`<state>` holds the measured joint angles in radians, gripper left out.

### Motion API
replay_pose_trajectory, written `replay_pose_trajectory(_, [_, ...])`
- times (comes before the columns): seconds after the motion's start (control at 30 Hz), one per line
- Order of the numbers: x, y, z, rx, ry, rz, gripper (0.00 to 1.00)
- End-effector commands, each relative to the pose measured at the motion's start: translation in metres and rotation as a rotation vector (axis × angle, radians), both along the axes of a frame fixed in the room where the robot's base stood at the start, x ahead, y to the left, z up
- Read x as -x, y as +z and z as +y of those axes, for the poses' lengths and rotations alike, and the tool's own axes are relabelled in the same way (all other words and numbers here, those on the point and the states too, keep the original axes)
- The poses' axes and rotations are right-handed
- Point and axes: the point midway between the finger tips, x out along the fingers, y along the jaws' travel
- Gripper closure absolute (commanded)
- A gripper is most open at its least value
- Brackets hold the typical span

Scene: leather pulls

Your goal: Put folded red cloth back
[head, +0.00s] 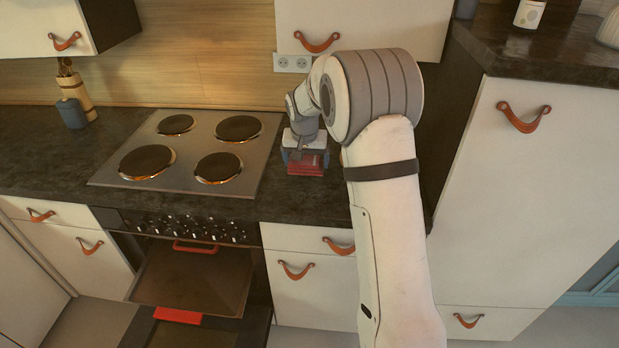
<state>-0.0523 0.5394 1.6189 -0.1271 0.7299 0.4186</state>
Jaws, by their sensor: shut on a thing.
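The folded red cloth (305,166) is in the head view, just right of the stove, low over the dark worktop. My gripper (304,158) comes down on it from above and is shut on it, with a finger at each side. My gripper hides the cloth's upper part. I cannot tell whether the cloth touches the worktop. Another red item (178,315), flat and cloth-like, lies on the lowered oven door.
The stove (263,160) with its round hotplates is left of my gripper. The oven (205,275) below stands open. A tall cabinet (500,200) rises at the right. The worktop (270,200) in front of the cloth is clear.

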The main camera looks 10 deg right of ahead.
Motion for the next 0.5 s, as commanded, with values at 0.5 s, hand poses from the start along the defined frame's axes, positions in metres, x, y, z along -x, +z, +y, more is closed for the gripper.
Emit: replay_pose_trajectory(0.5, [0.001, -0.065, -0.016, 0.001, -0.026, 0.005, 0.31])
